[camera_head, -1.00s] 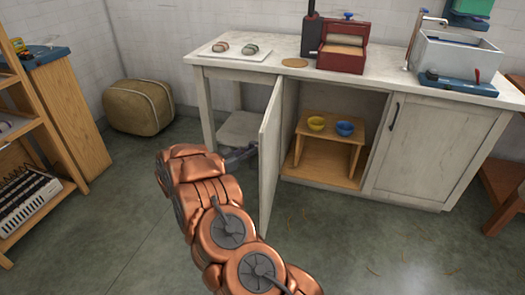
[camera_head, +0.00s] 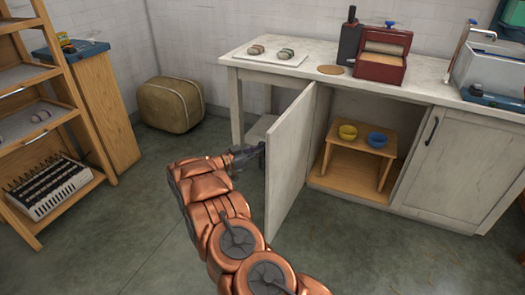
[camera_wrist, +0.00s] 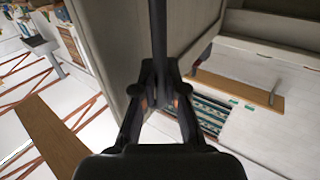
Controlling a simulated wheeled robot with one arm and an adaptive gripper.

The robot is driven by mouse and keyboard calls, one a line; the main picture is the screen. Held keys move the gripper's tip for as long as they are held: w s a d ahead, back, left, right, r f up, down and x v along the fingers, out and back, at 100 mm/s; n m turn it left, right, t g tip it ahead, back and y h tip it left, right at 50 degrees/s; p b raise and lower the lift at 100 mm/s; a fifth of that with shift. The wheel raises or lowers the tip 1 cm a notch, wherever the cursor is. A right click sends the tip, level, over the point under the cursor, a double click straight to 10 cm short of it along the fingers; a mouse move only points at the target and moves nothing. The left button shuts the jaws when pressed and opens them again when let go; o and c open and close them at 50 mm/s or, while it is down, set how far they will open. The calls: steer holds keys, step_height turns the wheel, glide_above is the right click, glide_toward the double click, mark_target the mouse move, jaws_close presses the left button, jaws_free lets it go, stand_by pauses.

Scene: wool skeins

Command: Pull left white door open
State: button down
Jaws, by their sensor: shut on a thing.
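The left white door (camera_head: 290,165) stands swung well out from the cabinet, with its inner face toward the head camera. My gripper (camera_head: 252,153) is on the door's outer side, at the left of its free edge. In the wrist view my gripper (camera_wrist: 160,90) has its fingers closed around a dark bar (camera_wrist: 160,35), the door handle, beside the pale door panel (camera_wrist: 110,40). In the head view the handle is hidden behind the door.
Inside the open cabinet, a wooden stand (camera_head: 355,158) holds a yellow bowl (camera_head: 347,132) and a blue bowl (camera_head: 377,140). The right door (camera_head: 445,170) is shut. A tan pouf (camera_head: 170,104) and wooden shelf (camera_head: 45,120) stand at left. Floor between them and the door is clear.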

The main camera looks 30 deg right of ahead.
steer(key=shift+d, duration=0.1)
steer(key=c, duration=1.2)
jaws_free()
steer(key=a, duration=1.2)
steer(key=shift+s, duration=0.35)
